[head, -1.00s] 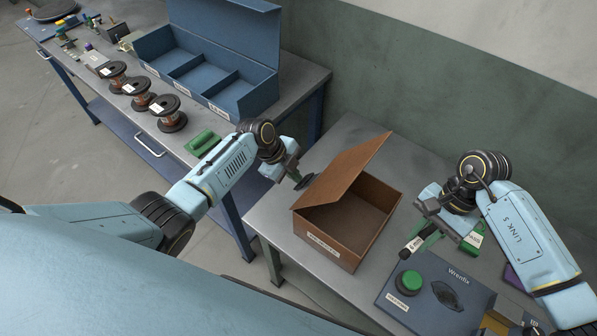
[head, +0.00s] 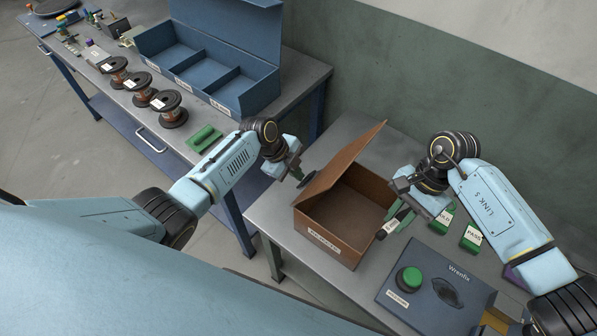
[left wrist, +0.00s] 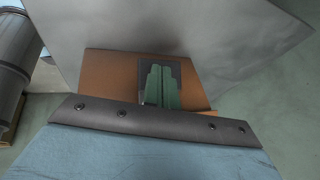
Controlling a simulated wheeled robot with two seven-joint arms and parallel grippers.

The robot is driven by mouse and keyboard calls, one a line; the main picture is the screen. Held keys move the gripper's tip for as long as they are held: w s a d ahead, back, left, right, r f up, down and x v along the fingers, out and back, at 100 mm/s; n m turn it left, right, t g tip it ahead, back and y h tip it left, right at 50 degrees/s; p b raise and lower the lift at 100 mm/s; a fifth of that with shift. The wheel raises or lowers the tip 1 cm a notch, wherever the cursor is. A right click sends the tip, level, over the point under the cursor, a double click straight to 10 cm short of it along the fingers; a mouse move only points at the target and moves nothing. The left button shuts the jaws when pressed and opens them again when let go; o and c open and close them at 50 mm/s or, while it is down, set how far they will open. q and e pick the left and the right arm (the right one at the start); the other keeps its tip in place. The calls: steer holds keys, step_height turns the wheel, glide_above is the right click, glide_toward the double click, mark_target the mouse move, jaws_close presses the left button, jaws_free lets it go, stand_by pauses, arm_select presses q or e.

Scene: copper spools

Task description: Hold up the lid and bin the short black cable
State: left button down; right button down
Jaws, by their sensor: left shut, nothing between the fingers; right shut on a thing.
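The brown box (head: 330,247) stands on the right-hand table. Its lid (head: 345,160) is raised along the left edge, seen nearly edge-on in the head view. My left gripper (head: 297,174) is shut and empty on the lid's outer side; in the left wrist view its green fingers (left wrist: 160,86) are together in front of the brown lid (left wrist: 108,66). Contact with the lid is unclear. My right gripper (head: 402,211) is shut on the short black cable (head: 381,234), which carries a white label, beside the box's right wall. The gripper partly hides the cable.
A blue panel with a green button (head: 410,278) sits in front of the box. The left table holds copper spools (head: 170,110) and a blue compartment box (head: 262,90). The brown box's inside looks empty.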

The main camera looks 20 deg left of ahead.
steer(key=w+a, duration=0.2)
steer(key=a, duration=0.5)
steer(key=shift+a, duration=0.2)
steer(key=c, duration=1.2)
jaws_free()
steer(key=shift+o, duration=0.4)
steer(key=o, duration=0.4)
steer(key=shift+d, duration=0.1)
steer(key=s+d+r, duration=0.1)
steer(key=d, duration=0.5)
steer(key=s+d+r, duration=0.2)
steer(key=d, duration=0.4)
steer(key=shift+s+d, duration=0.2)
steer(key=shift+s, duration=0.1)
